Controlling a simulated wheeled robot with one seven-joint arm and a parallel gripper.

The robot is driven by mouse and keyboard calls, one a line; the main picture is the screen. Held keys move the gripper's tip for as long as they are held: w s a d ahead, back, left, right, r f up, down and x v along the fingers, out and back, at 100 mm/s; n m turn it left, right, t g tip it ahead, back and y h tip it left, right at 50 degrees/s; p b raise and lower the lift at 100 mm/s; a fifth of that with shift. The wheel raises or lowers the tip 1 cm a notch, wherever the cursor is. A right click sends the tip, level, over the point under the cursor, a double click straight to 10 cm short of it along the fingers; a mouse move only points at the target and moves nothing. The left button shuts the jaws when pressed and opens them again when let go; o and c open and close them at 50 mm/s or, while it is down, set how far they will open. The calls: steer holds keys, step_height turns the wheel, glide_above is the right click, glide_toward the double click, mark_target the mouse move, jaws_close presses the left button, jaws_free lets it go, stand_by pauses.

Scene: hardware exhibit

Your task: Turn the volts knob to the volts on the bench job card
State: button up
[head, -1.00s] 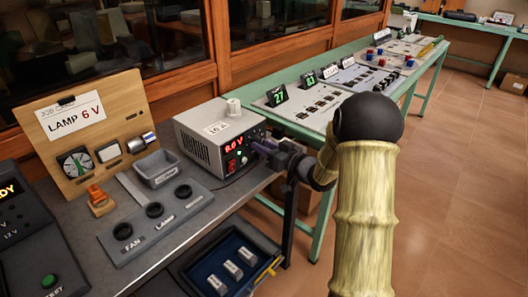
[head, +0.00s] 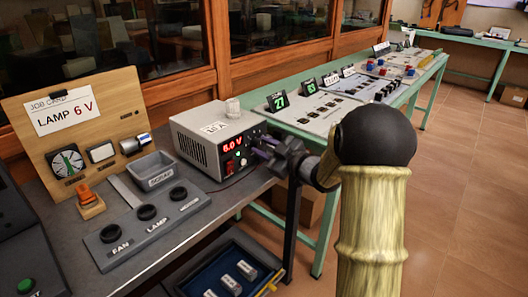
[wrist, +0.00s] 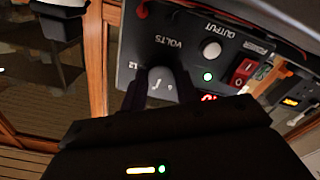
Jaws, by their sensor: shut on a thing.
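The job card (head: 62,112) on the wooden board at the left reads LAMP 6 V. The power supply (head: 215,138) is a pale box with a dark front, and its red display (head: 234,146) reads 6.0 V. My gripper (head: 266,147) is at the right part of that front. In the wrist view, my gripper (wrist: 161,86) has its two dark fingers on either side of the volts knob below the VOLTS label (wrist: 168,42). It is shut on the knob, which is mostly hidden between the fingers.
A grey tray (head: 155,170) and a panel with FAN and LAMP sockets (head: 147,222) lie left of the supply. A blue-lined drawer (head: 215,265) with small parts sits below the bench edge. A green bench (head: 335,118) with panels runs back right.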

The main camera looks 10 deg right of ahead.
steer(key=shift+f, duration=0.1)
stand_by(0.3)
steer(key=o, duration=1)
steer(key=shift+s+d, duration=0.1)
steer(key=p+v, duration=0.1)
steer(key=v, duration=1.6)
steer(key=shift+s+p, duration=0.1)
steer(key=shift+p, duration=0.3)
